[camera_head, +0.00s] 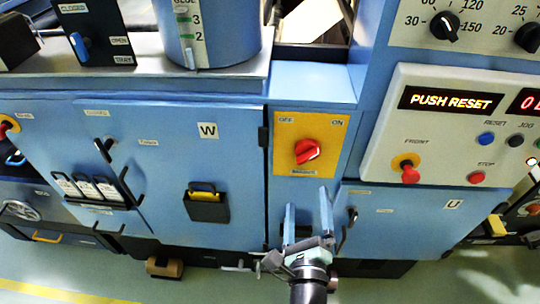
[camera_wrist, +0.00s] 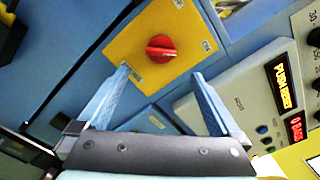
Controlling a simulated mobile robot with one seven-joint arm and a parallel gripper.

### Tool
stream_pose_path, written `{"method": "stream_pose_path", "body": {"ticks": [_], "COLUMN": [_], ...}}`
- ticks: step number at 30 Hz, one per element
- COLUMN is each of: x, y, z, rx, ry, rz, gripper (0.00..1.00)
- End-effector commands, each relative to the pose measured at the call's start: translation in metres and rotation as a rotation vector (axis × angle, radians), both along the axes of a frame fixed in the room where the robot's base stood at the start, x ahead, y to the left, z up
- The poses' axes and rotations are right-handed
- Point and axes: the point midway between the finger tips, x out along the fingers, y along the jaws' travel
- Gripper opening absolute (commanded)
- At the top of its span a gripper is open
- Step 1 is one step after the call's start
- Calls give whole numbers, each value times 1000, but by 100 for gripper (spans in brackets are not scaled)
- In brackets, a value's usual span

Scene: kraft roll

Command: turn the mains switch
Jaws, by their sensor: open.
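The mains switch (camera_head: 307,151) is a red rotary knob on a yellow plate (camera_head: 284,128) marked OFF at the left and ON at the right. Its handle slants, with one end up toward the ON side. In the wrist view, the red knob (camera_wrist: 160,48) lies beyond the fingertips, roughly between their lines. My gripper (camera_head: 307,198) is open and empty, its two blue fingers pointing up just below the yellow plate. The gripper also shows in the wrist view (camera_wrist: 160,72). The fingers are apart from the knob. Nothing hides the knob.
A grey control panel (camera_head: 385,150) at the right shows PUSH RESET, with a red FRONT button (camera_head: 410,172) and a red STOP button (camera_head: 476,178). Blue cabinet doors with black handles flank the switch. A blue tank (camera_head: 212,35) stands above left.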

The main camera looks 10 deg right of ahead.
Motion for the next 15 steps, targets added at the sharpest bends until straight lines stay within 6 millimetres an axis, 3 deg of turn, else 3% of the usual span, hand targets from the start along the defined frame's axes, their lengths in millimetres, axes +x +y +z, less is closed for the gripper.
{"method": "stream_pose_path", "body": {"ticks": [5, 15], "x": [11, 66], "y": [-6, -20], "z": [-3, -4], "rx": [18, 16], "ry": [-3, -3], "rz": [-6, -4], "gripper": [100, 100]}}
